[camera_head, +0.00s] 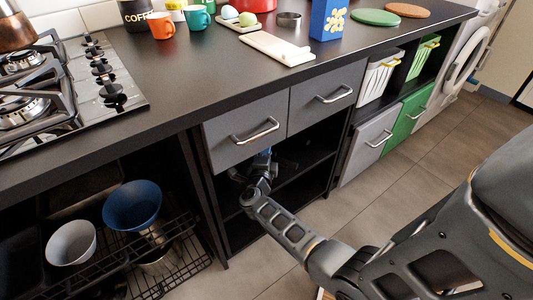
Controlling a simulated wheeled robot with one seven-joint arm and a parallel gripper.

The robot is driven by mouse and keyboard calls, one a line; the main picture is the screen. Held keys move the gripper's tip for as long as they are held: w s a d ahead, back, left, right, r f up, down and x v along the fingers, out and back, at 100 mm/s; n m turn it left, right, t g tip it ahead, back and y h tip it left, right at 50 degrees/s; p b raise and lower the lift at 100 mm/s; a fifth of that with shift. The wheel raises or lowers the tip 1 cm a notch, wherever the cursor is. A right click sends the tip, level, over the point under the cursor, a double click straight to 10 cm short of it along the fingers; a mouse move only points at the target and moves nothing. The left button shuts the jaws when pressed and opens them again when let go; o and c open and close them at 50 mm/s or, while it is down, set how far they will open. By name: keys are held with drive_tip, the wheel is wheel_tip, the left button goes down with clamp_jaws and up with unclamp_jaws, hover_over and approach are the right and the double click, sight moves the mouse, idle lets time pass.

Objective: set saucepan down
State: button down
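My arm reaches from the right into the open compartment under the grey drawers. My gripper (264,155) is at the compartment's upper part, just below the left drawer. It is small and dark there, and its fingers cannot be made out. A dark shape (287,165) lies just right of it in the shadow; I cannot tell whether it is a saucepan or whether my gripper touches it. A copper-coloured pot (14,30) stands on the gas hob (122,90) at the upper left, cut off by the frame edge. A metal pot (158,262) sits low in the wire rack.
The rack (195,247) at lower left holds a blue bowl (132,205) and a white bowl (71,243). The black counter (190,85) has cups, a white board (276,47) and a blue box (328,18) along its back. Its front left part is clear. Drawer handles stick out above my arm.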

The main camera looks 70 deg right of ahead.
drive_tip(key=c, duration=1.4)
unclamp_jaws()
drive_tip(key=shift+f, duration=0.15)
drive_tip(key=o, duration=0.5)
drive_tip(key=shift+c, duration=0.2)
